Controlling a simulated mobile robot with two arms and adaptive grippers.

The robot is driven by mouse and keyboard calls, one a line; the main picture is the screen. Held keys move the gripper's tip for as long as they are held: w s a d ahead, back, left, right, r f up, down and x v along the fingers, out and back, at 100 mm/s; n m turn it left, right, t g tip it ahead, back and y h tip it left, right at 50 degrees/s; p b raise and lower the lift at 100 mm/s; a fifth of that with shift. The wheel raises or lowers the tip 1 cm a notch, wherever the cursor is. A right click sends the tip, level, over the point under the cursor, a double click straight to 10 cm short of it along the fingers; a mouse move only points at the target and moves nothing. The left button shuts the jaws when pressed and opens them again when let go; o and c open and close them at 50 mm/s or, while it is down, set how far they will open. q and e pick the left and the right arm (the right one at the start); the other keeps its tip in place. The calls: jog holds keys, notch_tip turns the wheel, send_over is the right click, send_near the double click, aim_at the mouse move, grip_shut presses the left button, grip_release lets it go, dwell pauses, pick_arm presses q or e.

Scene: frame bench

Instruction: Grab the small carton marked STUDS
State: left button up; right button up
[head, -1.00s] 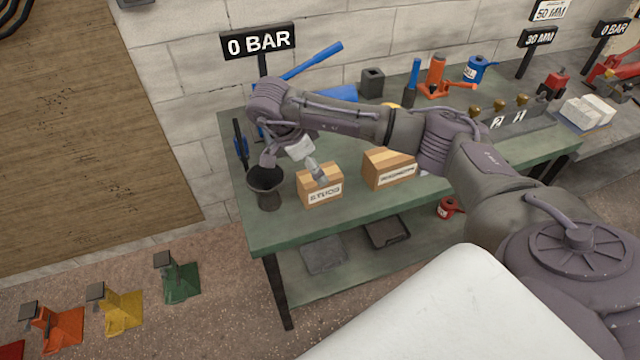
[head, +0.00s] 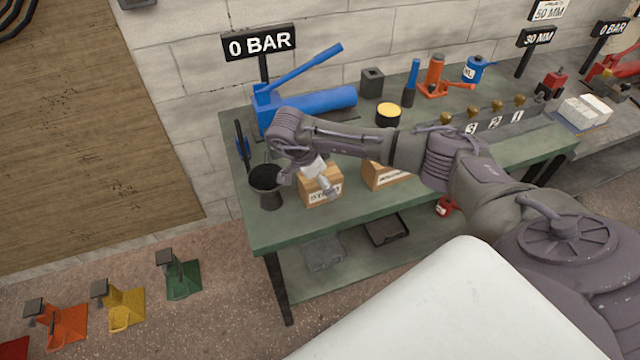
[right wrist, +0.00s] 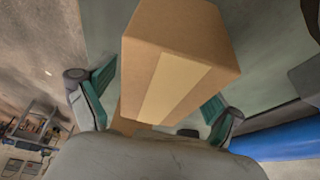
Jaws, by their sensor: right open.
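The small carton marked STUDS (head: 313,196) stands on the green bench near its left front corner. It is brown, with a white label that my fingers partly cover in the head view. My right gripper (right wrist: 163,92) is open. In the right wrist view the carton (right wrist: 205,38) rises large just beyond and between the green-padded fingers, with pale tape down one face. My left gripper is not in view.
A black cup (head: 267,196) stands close left of the carton. A second, larger carton (head: 382,176) stands to its right, partly behind my arm. A blue pump (head: 315,101) and a yellow-topped can (head: 388,114) are behind. The bench front edge is clear.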

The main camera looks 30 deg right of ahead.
jog(key=shift+f, duration=0.25)
dwell(0.4)
grip_shut()
dwell(0.4)
